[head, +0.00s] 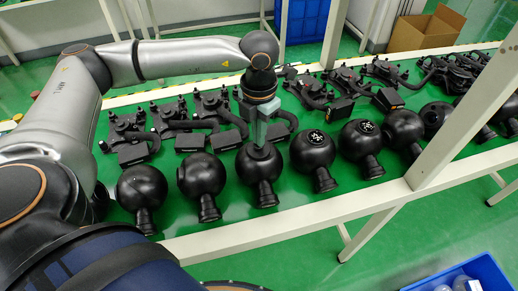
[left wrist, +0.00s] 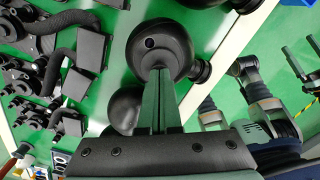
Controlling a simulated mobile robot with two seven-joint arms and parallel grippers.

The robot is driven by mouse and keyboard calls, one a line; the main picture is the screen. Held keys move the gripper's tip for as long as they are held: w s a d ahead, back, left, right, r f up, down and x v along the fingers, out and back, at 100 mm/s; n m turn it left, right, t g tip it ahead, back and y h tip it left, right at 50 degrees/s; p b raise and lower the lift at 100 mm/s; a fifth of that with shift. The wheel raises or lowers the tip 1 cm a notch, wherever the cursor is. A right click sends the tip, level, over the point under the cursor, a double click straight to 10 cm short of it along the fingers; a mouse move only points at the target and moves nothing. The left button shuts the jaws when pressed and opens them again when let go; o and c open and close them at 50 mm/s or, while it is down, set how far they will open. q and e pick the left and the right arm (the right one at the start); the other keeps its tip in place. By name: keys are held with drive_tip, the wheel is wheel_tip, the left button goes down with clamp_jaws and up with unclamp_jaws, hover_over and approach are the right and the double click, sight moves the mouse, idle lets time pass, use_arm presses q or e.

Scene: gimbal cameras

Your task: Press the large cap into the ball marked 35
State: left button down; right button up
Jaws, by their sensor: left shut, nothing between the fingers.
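Several black balls with short necks stand in a row along the front of the green table. My left gripper (head: 261,146) is shut, pointing down at the top of the third ball from the left (head: 259,172). Its fingertips look to touch or nearly touch that ball. In the left wrist view the shut fingers (left wrist: 159,72) meet a ball (left wrist: 163,42) with a small dark round hole in its top. Two balls to the right (head: 313,158) and (head: 360,145) carry white-patterned discs. No number 35 is legible, and I cannot make out a separate large cap. My right gripper is not in view.
Black pipe-and-box assemblies (head: 212,115) fill the back of the green table (head: 230,207). A pale post (head: 455,125) rises at the right. A blue bin (head: 485,268) with clear items stands at the lower right. A cardboard box (head: 425,33) is behind the table.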

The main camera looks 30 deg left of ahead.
use_arm(q)
wheel_tip(320, 180, up, 7)
drive_tip(key=p, duration=0.4)
idle(0.7)
idle(0.4)
